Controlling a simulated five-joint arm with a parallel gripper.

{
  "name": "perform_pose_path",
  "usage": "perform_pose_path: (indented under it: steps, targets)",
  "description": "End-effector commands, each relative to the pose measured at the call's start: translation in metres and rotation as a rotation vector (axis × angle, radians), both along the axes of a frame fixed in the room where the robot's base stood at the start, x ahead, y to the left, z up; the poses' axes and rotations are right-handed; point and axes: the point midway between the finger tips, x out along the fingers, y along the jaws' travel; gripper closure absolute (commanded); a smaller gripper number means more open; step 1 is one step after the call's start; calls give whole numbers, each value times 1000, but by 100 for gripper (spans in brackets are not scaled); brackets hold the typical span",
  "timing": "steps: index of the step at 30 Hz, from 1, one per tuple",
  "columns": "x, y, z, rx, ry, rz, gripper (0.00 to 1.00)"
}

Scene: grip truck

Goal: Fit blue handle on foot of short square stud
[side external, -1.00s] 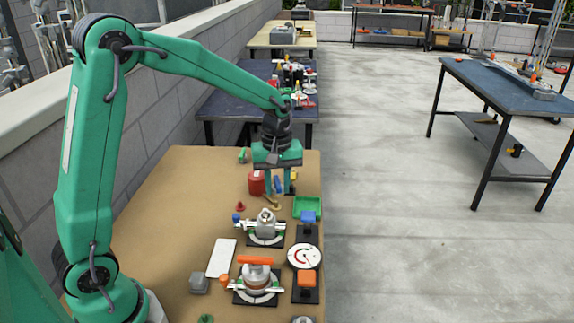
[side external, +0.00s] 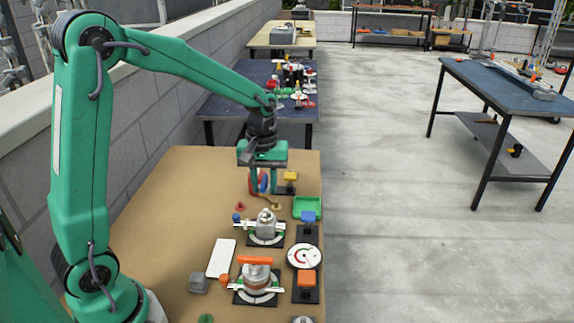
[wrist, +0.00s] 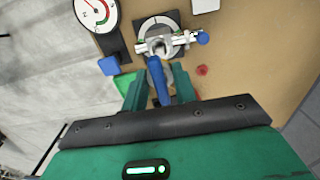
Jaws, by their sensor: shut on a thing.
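My gripper (side external: 263,187) is shut on the blue handle (side external: 264,183) and holds it upright near the far end of the brown table. In the wrist view the blue handle (wrist: 157,82) is between the two green fingers of my gripper (wrist: 158,92). A grey metal stud (side external: 266,219) stands on a round dial base nearer the camera, apart from the handle. It also shows in the wrist view (wrist: 160,42), just beyond the handle's end. I cannot tell the shape of its foot. A white crossbar with a blue knob (side external: 237,217) is at this stud.
A second fixture with an orange handle (side external: 255,261) stands nearer. A green tray (side external: 307,208), blue block (side external: 308,217), round gauge (side external: 304,256) and orange block (side external: 306,280) line the right edge. A white plate (side external: 221,258) and grey cube (side external: 199,284) lie left.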

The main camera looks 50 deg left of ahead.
Motion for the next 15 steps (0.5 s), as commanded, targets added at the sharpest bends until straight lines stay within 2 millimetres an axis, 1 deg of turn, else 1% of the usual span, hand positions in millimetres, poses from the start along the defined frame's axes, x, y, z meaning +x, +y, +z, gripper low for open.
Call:
perform_pose_path:
  steps: [9, 15]
  targets:
    - [0, 0, -23, -1, 2, 0, 100]
    - [0, 0, -35, -1, 2, 0, 100]
